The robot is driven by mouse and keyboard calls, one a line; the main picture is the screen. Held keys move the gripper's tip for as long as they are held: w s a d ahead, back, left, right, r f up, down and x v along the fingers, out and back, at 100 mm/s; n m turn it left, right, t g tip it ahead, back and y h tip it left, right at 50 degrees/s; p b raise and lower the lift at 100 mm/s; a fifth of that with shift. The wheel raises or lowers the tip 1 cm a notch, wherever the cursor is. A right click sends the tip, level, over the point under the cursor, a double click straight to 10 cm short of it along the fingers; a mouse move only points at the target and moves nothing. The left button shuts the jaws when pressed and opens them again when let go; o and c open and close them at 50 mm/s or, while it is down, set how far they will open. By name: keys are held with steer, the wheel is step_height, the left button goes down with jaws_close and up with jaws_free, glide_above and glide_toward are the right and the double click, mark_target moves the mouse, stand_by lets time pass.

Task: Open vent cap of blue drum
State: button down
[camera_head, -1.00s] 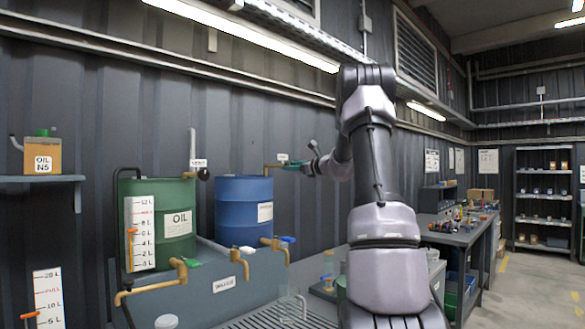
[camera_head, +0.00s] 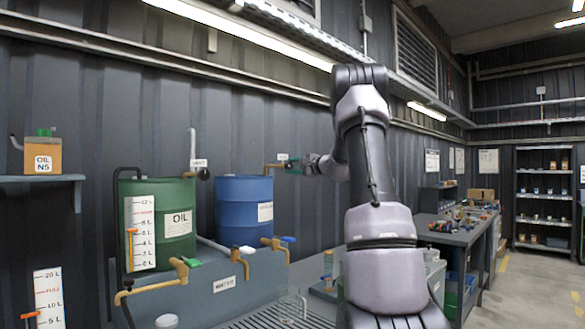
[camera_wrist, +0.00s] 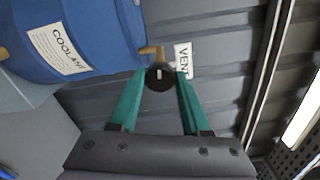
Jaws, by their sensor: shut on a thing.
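The blue drum (camera_head: 243,205) stands to the right of the green oil drum, with a brass vent pipe (camera_head: 273,167) coming out near its top. In the wrist view the drum (camera_wrist: 75,35) carries a COOLANT label. A round black vent cap (camera_wrist: 159,76) sits at the end of the brass pipe, beside a VENT label (camera_wrist: 182,61). My gripper (camera_wrist: 158,80) has its two green fingers on either side of the cap and is shut on it. In the head view my gripper (camera_head: 294,166) is at the pipe's end, and the cap is hidden there.
The green oil drum (camera_head: 168,218) stands left of the blue drum, with a white level scale before it. Brass taps (camera_head: 274,245) stick out in front. The dark ribbed wall (camera_head: 310,110) is close behind. A workbench (camera_head: 460,232) with small items is at right.

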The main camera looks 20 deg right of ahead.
steer(key=n, duration=0.3)
steer(key=shift+n, duration=0.3)
steer(key=shift+f+n, duration=0.1)
steer(key=shift+n, duration=1.6)
steer(key=shift+c, duration=1.8)
jaws_free()
steer(key=v, duration=1)
steer(key=shift+s, duration=0.4)
steer(key=shift+d, duration=0.15)
